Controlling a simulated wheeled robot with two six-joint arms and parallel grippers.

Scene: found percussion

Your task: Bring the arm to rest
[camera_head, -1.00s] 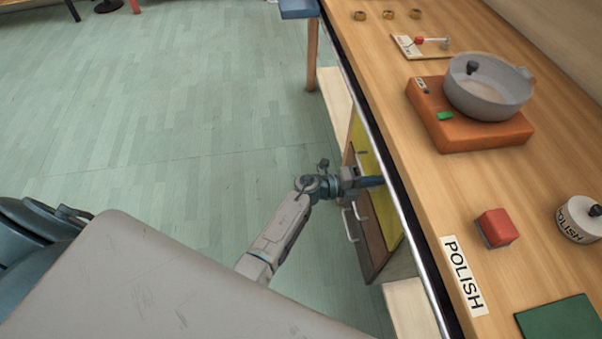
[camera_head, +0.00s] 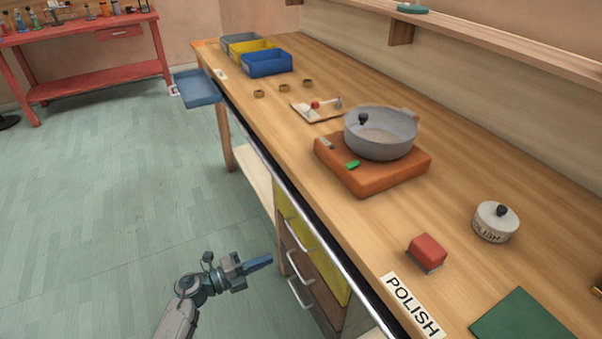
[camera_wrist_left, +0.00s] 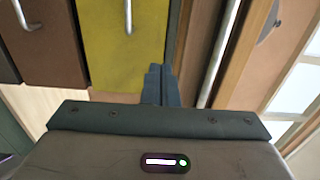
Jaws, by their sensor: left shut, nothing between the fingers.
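My left gripper (camera_head: 260,262) is at the lower left of the head view, in front of the bench's drawers and below the level of its top. Its fingers are together, with nothing between them. In the left wrist view the shut fingers (camera_wrist_left: 158,85) point toward the yellow drawer front (camera_wrist_left: 125,45) and the edge beside it. I cannot tell from these views whether they touch anything. My right gripper is not in view.
The wooden bench (camera_head: 300,130) holds a grey pan (camera_head: 380,135) on an orange base (camera_head: 372,178), a red block (camera_head: 427,252), a polish tin (camera_head: 495,222) and several bins. A blue tray (camera_head: 198,88) juts from its far end. Green floor (camera_head: 100,200) lies open at left.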

